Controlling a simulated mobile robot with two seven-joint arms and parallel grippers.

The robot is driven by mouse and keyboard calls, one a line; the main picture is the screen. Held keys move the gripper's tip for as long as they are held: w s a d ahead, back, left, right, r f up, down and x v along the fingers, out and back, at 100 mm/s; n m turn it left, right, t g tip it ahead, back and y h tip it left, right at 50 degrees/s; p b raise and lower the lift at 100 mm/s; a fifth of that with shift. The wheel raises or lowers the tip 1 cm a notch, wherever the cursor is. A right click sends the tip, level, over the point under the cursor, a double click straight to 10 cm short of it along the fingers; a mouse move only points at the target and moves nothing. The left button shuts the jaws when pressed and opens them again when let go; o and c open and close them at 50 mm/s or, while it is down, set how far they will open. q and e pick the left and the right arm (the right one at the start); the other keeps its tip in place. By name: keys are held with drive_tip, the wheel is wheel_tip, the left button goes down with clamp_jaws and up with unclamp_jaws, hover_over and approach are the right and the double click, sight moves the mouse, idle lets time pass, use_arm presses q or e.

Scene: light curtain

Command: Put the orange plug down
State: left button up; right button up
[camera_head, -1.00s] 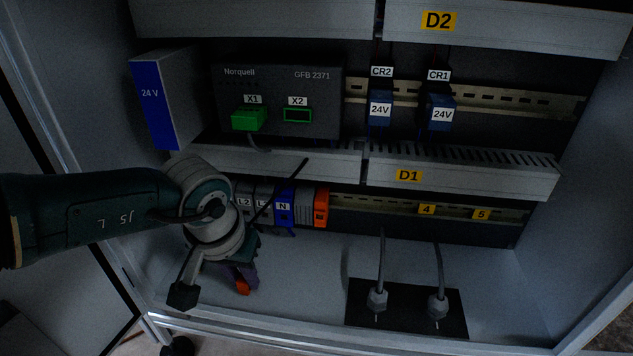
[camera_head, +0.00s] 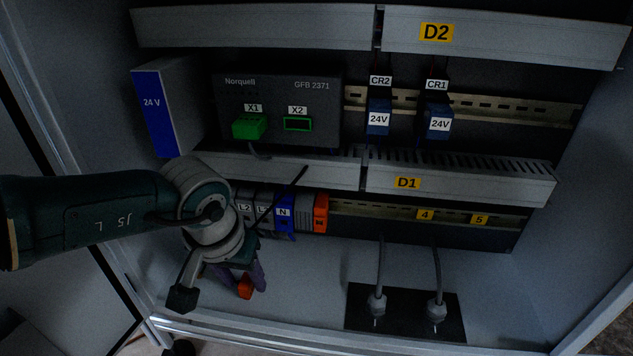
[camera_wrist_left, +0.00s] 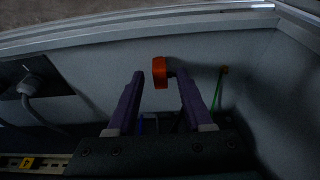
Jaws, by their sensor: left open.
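The orange plug (camera_head: 245,288) is low at the left of the cabinet, at the cabinet floor just below my left gripper (camera_head: 238,279). In the left wrist view the orange plug (camera_wrist_left: 160,72) shows between the purple fingertips of my left gripper (camera_wrist_left: 158,78), with a gap on both sides. My left gripper is open and points down. I cannot tell exactly how the plug rests on the floor. My right gripper is in neither view.
A grey module with green connector X1 (camera_head: 249,126) and socket X2 (camera_head: 297,124) is above. Terminal blocks (camera_head: 284,213) sit on the lower rail behind my arm. Two grey cables (camera_head: 377,303) (camera_head: 437,305) rise from a dark plate at right. The floor between is clear.

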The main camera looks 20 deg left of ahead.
use_arm(q)
drive_tip(key=a+p+v, duration=0.1)
drive_tip(key=p+v, duration=1)
drive_tip(key=w+d+r+n+t+h, duration=0.15)
drive_tip(key=d+r+n+h, duration=0.3)
drive_tip(key=d, duration=0.55)
drive_tip(key=w+d+r+n+t+h, duration=0.1)
drive_tip(key=d+r+n+t+h, duration=0.3)
drive_tip(key=d, duration=0.6)
drive_tip(key=w+r+n+t, duration=0.3)
drive_tip(key=r+n+t, duration=0.4)
drive_tip(key=r+n, duration=0.9)
drive_tip(key=s+a+f+n+g+y, duration=0.25)
drive_tip(key=a+n+y, duration=0.45)
drive_tip(key=n, duration=0.8)
drive_tip(key=s+a+f+n+g+y, duration=0.15)
drive_tip(key=s+a+n+y, duration=0.3)
drive_tip(key=a+n, duration=0.75)
drive_tip(key=s+d+f+n+g+h, duration=0.2)
drive_tip(key=s+f+n+g, duration=0.1)
drive_tip(key=s+n, duration=0.5)
drive_tip(key=s+d+f+n+g+h, duration=0.1)
drive_tip(key=s+d+f+n+g, duration=0.2)
drive_tip(key=s+n, duration=0.5)
drive_tip(key=shift+s+d+g+h, duration=0.2)
drive_tip(key=shift+d+g+h, duration=0.15)
drive_tip(key=shift+g, duration=0.5)
